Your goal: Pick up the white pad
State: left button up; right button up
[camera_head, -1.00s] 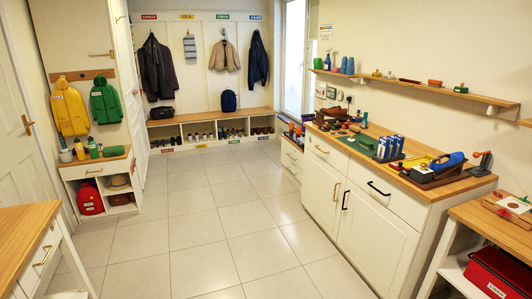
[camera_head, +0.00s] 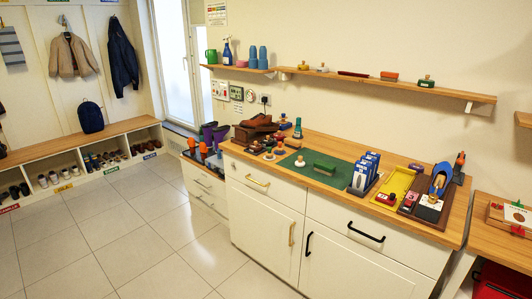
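No gripper of mine shows in this view. A small whitish piece (camera_head: 429,203) lies in a dark brown tray (camera_head: 409,208) at the right end of the wooden counter (camera_head: 335,142); it may be the white pad, but it is too small to tell. A dark knob or handle stands by it, and a blue item (camera_head: 440,180) lies behind it. A white card-like piece with a brown mark (camera_head: 517,216) lies on a board on the separate right-hand table.
A wall shelf (camera_head: 350,79) runs above. The tiled floor (camera_head: 110,245) at left is clear.

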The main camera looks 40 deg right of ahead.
aim_at(299, 164)
jog(key=z, duration=0.2)
jog(key=i, duration=1.3)
jog(key=z, duration=1)
jog(key=i, duration=1.1)
jog(key=z, duration=0.75)
